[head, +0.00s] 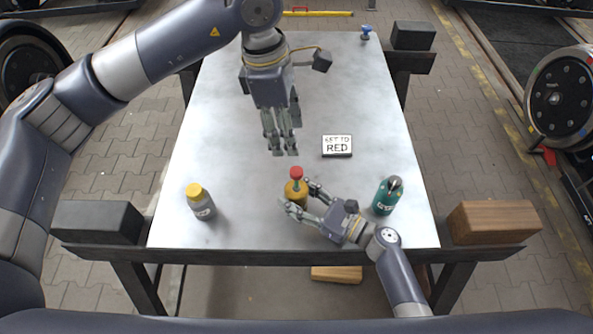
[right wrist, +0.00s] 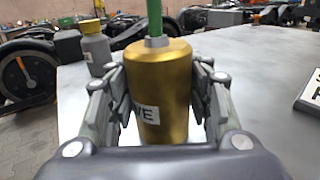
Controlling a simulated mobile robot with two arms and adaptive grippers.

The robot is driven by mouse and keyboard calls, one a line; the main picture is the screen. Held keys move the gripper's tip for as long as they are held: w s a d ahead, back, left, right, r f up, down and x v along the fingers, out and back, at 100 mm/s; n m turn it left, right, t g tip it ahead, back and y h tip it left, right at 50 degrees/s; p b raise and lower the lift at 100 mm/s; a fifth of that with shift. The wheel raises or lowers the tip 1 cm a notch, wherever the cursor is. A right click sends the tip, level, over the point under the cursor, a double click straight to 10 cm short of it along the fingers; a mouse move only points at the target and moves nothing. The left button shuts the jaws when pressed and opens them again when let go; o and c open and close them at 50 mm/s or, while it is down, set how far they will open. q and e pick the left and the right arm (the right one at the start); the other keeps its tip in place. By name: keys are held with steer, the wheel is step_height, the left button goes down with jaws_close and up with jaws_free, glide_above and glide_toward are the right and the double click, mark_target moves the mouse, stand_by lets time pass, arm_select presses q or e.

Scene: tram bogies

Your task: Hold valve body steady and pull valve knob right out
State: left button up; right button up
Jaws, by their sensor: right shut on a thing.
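The brass valve body (head: 295,195) stands upright near the front middle of the table, with the red valve knob (head: 296,172) on top. In the right wrist view the valve body (right wrist: 160,85) carries a label ending in "VE", and a green stem rises from a grey nut on its top. The knob is out of that view. My right gripper (head: 298,198) is shut on the valve body, its fingers on both sides. My left gripper (head: 281,152) points down behind and above the knob, apart from it; its finger gap is unclear.
A grey bottle with a yellow cap (head: 200,203) stands left of the valve, and a teal bottle (head: 387,196) right. A sign reading "SET TO RED" (head: 337,146) lies behind. A small blue-topped item (head: 366,32) is at the far right.

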arm_select(q)
steer(key=shift+a+r, duration=0.1)
steer(key=shift+r, duration=0.35)
arm_select(e)
steer(key=o, duration=1.2)
steer(key=v, duration=1.2)
steer(key=shift+f, duration=0.1)
